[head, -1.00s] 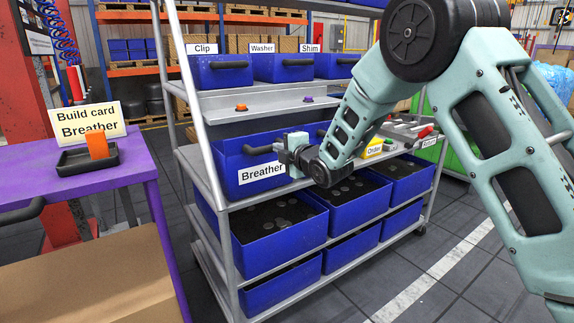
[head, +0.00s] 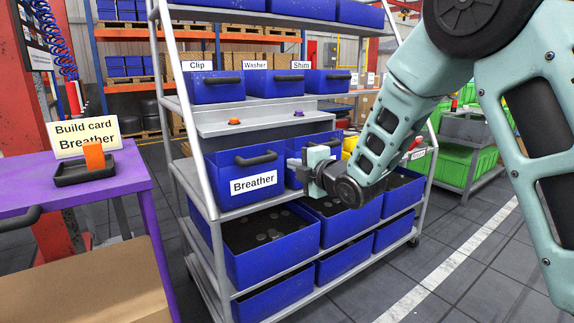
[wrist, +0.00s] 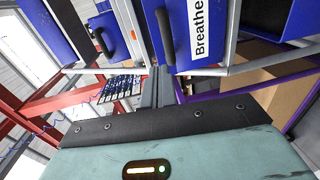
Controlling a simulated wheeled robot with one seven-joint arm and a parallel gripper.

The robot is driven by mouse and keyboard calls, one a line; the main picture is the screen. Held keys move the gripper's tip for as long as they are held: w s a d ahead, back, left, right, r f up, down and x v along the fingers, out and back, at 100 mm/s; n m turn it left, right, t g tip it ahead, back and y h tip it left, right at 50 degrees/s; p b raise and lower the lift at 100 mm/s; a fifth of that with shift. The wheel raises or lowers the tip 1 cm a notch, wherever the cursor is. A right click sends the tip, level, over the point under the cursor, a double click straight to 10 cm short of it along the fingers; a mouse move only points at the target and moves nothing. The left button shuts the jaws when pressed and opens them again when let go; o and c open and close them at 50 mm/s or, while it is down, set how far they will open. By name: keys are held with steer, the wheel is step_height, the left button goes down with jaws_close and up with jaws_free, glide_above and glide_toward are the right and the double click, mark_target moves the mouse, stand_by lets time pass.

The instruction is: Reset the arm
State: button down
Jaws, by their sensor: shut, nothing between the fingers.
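My gripper (head: 299,171) hangs in front of the rack, to the right of the Breather bin's label and close to the bins of that row. The wrist view shows its fingers (wrist: 157,88) together and empty. The blue Breather bin (head: 228,165) sits on the rack's middle shelf, with its dark handle facing out. It also shows in the wrist view (wrist: 181,35). My arm covers part of the bins to the right of it.
The Clip (head: 207,90), Washer (head: 262,85) and Shim (head: 318,85) bins stand on the shelf above. Open bins with dark contents fill the lower shelf (head: 238,267). A purple table (head: 115,180) with a build card (head: 86,137) stands at left.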

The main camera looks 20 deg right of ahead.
steer(key=s+a+f+m+g+h, duration=0.1)
steer(key=s+a+f+m+g, duration=0.25)
steer(key=s, duration=0.45)
steer(key=s+a+f+m+g, duration=0.3)
steer(key=s+a+m+g, duration=0.15)
steer(key=s, duration=0.45)
steer(key=s+f+m+g+h, duration=0.25)
steer(key=s+m+g, duration=0.45)
steer(key=s, duration=1.8)
step_height(320, 180, up, 16)
steer(key=n+h+p, duration=0.1)
steer(key=p, duration=1.5)
steer(key=shift+s+g, duration=0.2)
steer(key=shift+g, duration=0.2)
